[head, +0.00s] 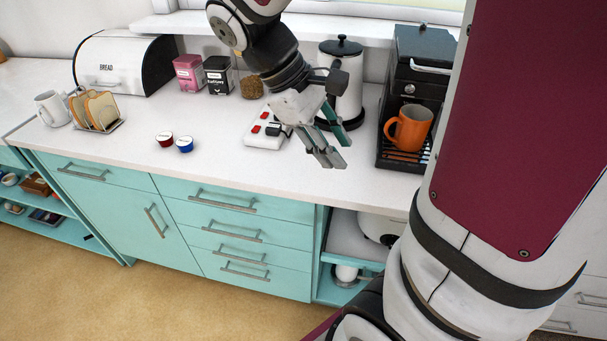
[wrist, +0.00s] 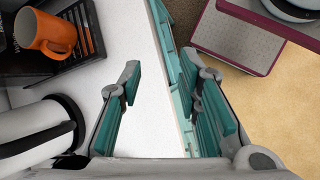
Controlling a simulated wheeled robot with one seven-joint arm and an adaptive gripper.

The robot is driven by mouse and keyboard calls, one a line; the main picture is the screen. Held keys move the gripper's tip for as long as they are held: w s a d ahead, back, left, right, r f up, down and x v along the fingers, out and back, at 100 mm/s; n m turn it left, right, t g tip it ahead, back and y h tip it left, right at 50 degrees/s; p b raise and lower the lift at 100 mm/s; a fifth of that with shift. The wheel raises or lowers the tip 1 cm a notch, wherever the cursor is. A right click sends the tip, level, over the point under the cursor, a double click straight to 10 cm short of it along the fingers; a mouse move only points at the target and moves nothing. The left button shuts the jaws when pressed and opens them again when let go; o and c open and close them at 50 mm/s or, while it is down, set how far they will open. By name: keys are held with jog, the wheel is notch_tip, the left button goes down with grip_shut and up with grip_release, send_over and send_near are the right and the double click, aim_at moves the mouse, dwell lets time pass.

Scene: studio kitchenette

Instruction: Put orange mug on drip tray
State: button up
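The orange mug (head: 409,128) stands upright on the black slatted drip tray (head: 397,156) of the coffee machine at the right of the counter. In the wrist view the orange mug (wrist: 45,33) is at the upper left, on the slats of the drip tray (wrist: 88,32). My gripper (head: 335,153) is above the counter, left of the coffee machine and apart from the mug. In the wrist view my gripper (wrist: 158,85) has its teal fingers spread, with nothing between them.
A white kettle (head: 345,85) stands behind my gripper, left of the coffee machine (head: 418,70). A power strip (head: 262,138), red and blue capsules (head: 165,139), a toast rack (head: 97,112) and a white mug (head: 50,108) are further left. The front counter strip is clear.

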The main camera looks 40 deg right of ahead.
jog(key=s+a+r+m+t+y, duration=0.4)
jog(key=s+a+t, duration=0.3)
jog(key=a, duration=0.4)
jog(key=shift+s+t+y, duration=0.15)
jog(key=shift+t+y, duration=0.15)
jog(key=shift+y, duration=0.2)
jog(key=shift+a, duration=0.1)
jog(key=shift+r+p, duration=0.55)
jog(key=shift+r, duration=0.2)
